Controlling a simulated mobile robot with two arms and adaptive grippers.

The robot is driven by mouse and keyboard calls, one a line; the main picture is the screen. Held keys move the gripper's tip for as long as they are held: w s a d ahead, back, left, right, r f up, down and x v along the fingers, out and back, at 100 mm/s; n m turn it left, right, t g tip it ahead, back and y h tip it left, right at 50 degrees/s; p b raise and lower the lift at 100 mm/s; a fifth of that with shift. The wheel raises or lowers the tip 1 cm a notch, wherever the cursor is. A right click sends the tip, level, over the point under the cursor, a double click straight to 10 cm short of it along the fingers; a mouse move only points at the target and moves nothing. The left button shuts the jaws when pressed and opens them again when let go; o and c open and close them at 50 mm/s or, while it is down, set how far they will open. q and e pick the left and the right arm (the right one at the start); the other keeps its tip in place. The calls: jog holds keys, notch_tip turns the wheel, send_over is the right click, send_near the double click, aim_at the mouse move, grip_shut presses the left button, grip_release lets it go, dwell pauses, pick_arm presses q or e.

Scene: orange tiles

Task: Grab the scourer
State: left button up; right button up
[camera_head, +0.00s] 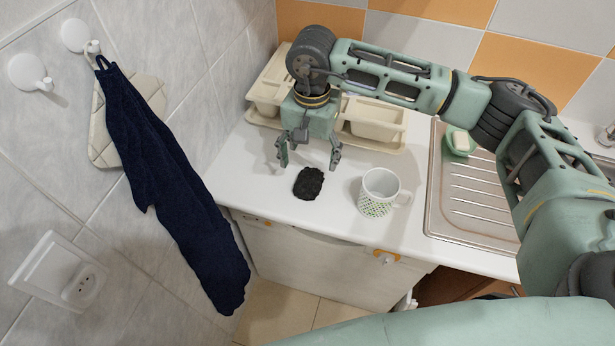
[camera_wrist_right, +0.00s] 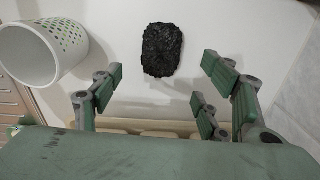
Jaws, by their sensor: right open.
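The scourer (camera_head: 308,183) is a dark, rough, roughly oval pad lying flat on the white counter. It also shows in the right wrist view (camera_wrist_right: 162,50), top centre, beyond the fingertips. My right gripper (camera_head: 309,158) points down over the counter, just behind the scourer, with its fingers spread and nothing between them. In the right wrist view its open fingers (camera_wrist_right: 160,82) stand on either side, short of the scourer and apart from it. My left gripper is not in view.
A white patterned mug (camera_head: 380,193) stands right of the scourer. A cream dish rack (camera_head: 376,121) is behind the gripper. A metal drainboard (camera_head: 470,195) with a green soap dish (camera_head: 461,142) is at right. A navy towel (camera_head: 165,180) hangs on the left wall.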

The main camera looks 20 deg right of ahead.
aim_at(309, 180)
jog(key=f+p, duration=0.1)
jog(key=f, duration=0.1)
jog(key=f+p, duration=0.1)
jog(key=f, duration=0.1)
jog(key=f+p, duration=0.1)
jog(key=f, duration=0.1)
jog(key=shift+s+a+f, duration=0.15)
jog(key=shift+s+a, duration=0.05)
jog(key=shift+s, duration=0.05)
jog(key=shift+f+p, duration=0.3)
jog(key=shift+f, duration=0.2)
jog(key=c, duration=0.9)
